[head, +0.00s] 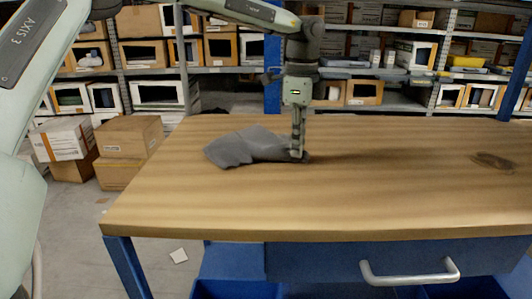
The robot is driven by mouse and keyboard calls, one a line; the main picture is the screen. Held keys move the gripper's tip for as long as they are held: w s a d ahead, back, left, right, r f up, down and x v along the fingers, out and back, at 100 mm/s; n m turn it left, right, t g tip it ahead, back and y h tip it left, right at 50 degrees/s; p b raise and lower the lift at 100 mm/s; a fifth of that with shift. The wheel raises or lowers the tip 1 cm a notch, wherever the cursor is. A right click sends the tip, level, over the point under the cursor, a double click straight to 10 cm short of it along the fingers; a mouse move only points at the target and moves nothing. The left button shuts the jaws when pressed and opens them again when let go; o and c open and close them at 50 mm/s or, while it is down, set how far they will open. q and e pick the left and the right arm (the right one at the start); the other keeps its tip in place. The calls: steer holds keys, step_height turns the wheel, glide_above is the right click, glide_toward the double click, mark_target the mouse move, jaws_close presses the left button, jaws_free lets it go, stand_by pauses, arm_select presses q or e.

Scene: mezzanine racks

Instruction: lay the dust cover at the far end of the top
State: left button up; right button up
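The dust cover is a crumpled grey cloth (240,147) lying on the wooden top (400,190), left of its middle and towards its far side. My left gripper (298,154) points straight down at the cloth's right end. Its fingers look close together, with a fold of the cloth between them, and a little dark cloth shows just right of the tips. The cloth spreads out to the left of the gripper and rests on the wood. My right gripper is not in view.
A flat dark patch or item (493,161) lies at the right of the top. The rest of the wood is clear. A drawer handle (410,272) juts out below the front edge. Cardboard boxes (130,137) stand on the floor at left, and loaded racks line the back.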

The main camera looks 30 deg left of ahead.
arm_select(q)
steer(key=o, duration=0.9)
